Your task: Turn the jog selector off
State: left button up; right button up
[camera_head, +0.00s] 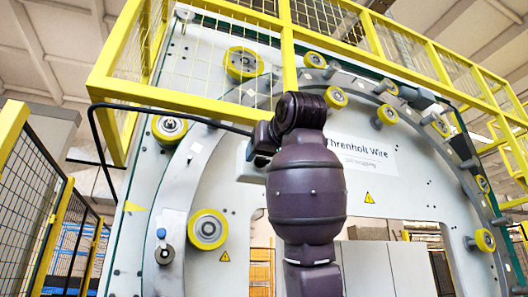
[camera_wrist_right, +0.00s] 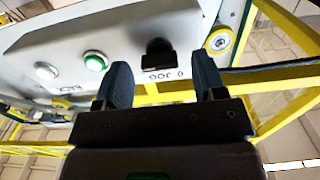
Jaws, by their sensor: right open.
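The jog selector (camera_wrist_right: 158,52) is a black knob on a pale control panel (camera_wrist_right: 130,22) in the right wrist view, beside an upside-down "JOG" label. My right gripper (camera_wrist_right: 162,66) is open, with its two dark fingers apart. In that picture the selector appears between the fingertips and seems clear of both. I cannot read which position the knob points to. In the head view my right arm hides most of the panel, the selector and the gripper's fingers. My left gripper is in neither view.
A green button (camera_wrist_right: 95,61) and a white button (camera_wrist_right: 46,71) sit left of the selector on the panel. A yellow guard rail (camera_head: 185,98) crosses the large ring machine above my arm. A black cable (camera_head: 160,110) curves toward the panel.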

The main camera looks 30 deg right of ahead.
jog(key=shift+w+d, duration=0.15)
jog(key=shift+w, duration=0.5)
jog(key=shift+c, duration=0.3)
jog(key=c, duration=0.9)
jog(key=shift+o, duration=0.2)
